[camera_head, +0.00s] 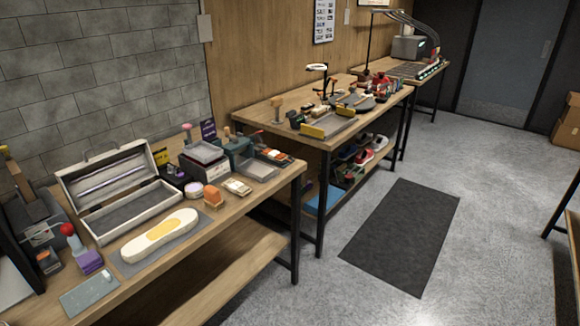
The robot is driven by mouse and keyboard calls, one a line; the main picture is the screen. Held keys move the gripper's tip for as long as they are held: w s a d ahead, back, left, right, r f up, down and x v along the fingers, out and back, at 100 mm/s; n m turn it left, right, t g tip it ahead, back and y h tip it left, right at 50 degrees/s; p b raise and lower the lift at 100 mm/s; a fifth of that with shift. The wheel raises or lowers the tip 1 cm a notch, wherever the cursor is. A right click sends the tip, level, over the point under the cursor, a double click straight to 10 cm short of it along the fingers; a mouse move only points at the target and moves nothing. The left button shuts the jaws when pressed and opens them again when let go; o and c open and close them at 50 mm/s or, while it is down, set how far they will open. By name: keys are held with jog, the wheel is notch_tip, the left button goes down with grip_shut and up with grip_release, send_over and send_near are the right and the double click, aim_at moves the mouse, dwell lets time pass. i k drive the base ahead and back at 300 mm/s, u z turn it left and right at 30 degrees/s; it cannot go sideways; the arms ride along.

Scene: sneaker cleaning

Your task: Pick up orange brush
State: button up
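A small block-shaped orange item (212,194), which looks like the orange brush, stands on the near wooden workbench (248,203), close to its front edge. It has an orange upper part and a paler base. It sits right of a round pinkish-white tin (193,189) and left of a pale, bar-like item (238,187). Its bristles are too small to make out. My gripper is not in view.
A white-and-yellow sole-shaped piece (160,236) lies on a grey mat left of the orange item. An open toolbox (100,190) and grey bins (204,160) stand behind. A second bench (300,99) is farther back. The floor around the dark mat (402,232) is clear.

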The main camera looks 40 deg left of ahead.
aim_at(212, 199)
jog(key=u, duration=0.05)
jog(key=i, duration=2.05)
jog(key=u, duration=0.85)
jog(key=k, duration=0.2)
jog(key=u, duration=2.35)
